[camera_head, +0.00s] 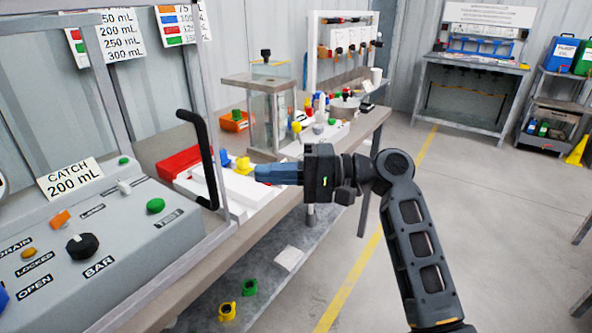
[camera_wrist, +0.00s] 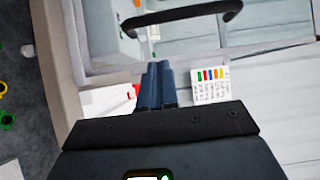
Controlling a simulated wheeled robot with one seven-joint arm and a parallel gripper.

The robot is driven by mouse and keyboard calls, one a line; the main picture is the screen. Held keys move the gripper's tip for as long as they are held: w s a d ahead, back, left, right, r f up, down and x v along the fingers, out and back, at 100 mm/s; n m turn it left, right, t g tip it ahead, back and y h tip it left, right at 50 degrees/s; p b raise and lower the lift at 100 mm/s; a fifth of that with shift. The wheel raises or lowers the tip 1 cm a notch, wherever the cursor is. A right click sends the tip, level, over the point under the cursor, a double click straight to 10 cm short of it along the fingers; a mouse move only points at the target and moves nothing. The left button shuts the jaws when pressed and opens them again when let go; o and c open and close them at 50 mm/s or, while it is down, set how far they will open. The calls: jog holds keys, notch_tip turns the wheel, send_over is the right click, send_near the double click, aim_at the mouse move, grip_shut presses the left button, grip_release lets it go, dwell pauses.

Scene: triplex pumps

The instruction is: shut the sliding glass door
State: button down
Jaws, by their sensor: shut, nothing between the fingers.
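The sliding glass door is a clear pane in a grey metal frame (camera_head: 193,62) at the left of the head view, in front of a grey control panel. A long black bar handle (camera_head: 209,160) stands out from it. The handle also crosses the top of the wrist view (camera_wrist: 185,14), and the pale frame edge (camera_wrist: 220,53) runs below it. How far open the door stands is hard to tell. My gripper (camera_head: 259,173) has its blue fingers closed together and empty. They point left at the handle, with a gap between. They also show in the wrist view (camera_wrist: 155,72).
The control panel (camera_head: 105,235) carries knobs, buttons and a "CATCH 200 mL" card. A red box (camera_head: 188,165), a glass tank (camera_head: 265,120) and small coloured parts stand on the bench behind my gripper.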

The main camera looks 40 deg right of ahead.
jog(key=w+a, duration=0.1)
jog(key=a, duration=0.5)
jog(key=shift+p, duration=0.45)
